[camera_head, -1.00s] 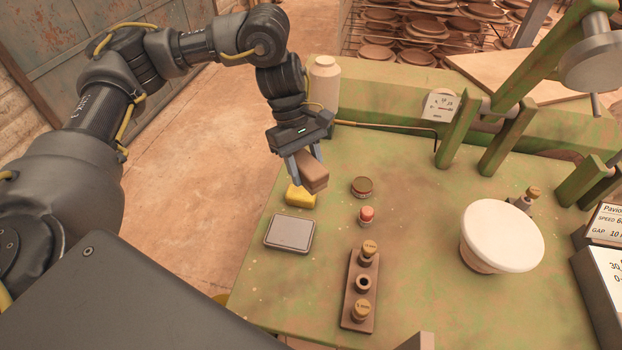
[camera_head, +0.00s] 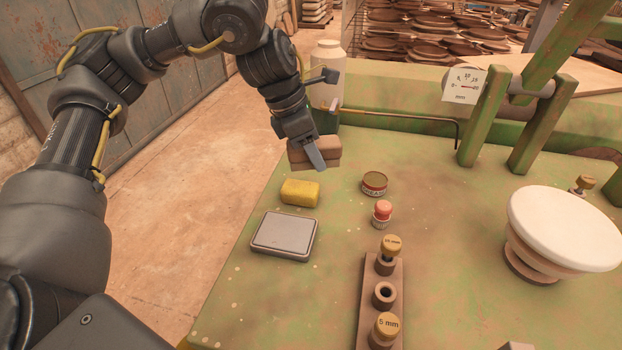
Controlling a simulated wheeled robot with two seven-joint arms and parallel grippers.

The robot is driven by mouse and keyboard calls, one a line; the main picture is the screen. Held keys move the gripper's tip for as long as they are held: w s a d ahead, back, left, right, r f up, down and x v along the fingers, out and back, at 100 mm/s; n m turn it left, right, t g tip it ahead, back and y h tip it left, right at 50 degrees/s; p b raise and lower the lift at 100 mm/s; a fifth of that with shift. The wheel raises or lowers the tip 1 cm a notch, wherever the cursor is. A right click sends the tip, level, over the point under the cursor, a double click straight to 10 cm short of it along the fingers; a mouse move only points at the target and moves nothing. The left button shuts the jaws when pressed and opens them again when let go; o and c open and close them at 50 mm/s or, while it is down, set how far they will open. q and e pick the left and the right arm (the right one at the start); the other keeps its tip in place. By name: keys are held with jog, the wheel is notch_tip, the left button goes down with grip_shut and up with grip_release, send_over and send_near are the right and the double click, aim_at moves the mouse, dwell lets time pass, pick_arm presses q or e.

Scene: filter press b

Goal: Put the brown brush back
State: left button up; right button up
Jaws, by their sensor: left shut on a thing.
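The brown brush (camera_head: 298,155) is a brown block held between the fingers of my left gripper (camera_head: 315,156). The gripper is shut on it near the far left edge of the green table (camera_head: 240,295). The brush appears just beyond the yellow sponge (camera_head: 300,193), with clear space between them in the picture. One finger crosses the front of the brush and hides part of it. My right gripper is not in view.
A grey flat box (camera_head: 284,236) lies in front of the sponge. A small round tin (camera_head: 374,184), a red-topped piece (camera_head: 382,212) and a brown rack (camera_head: 370,290) with gold-capped pegs stand to the right. A pale bottle (camera_head: 328,75) stands behind the gripper. A white round plate (camera_head: 565,230) is at right.

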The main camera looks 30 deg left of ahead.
pick_arm(q)
jog(key=w+a+f, duration=0.4)
jog(key=w+a, duration=0.1)
jog(key=w, duration=0.3)
send_over(316, 171)
jog(key=s, duration=0.2)
jog(key=f, duration=0.3)
jog(key=f+b, duration=0.1)
jog(key=shift+w+a+f, duration=0.1)
jog(key=shift+a+f, duration=0.15)
jog(key=shift+a, duration=0.05)
jog(key=shift+w+a+f, duration=0.15)
jog(key=shift+w+f, duration=0.1)
jog(key=shift+w+a+f, duration=0.15)
jog(key=shift+w+f, duration=0.15)
jog(key=shift+f, duration=1.7)
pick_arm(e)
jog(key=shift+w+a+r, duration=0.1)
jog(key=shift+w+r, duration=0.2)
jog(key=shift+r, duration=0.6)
pick_arm(q)
jog(key=shift+f, duration=0.15)
jog(key=o, duration=0.9)
jog(key=shift+o, duration=0.3)
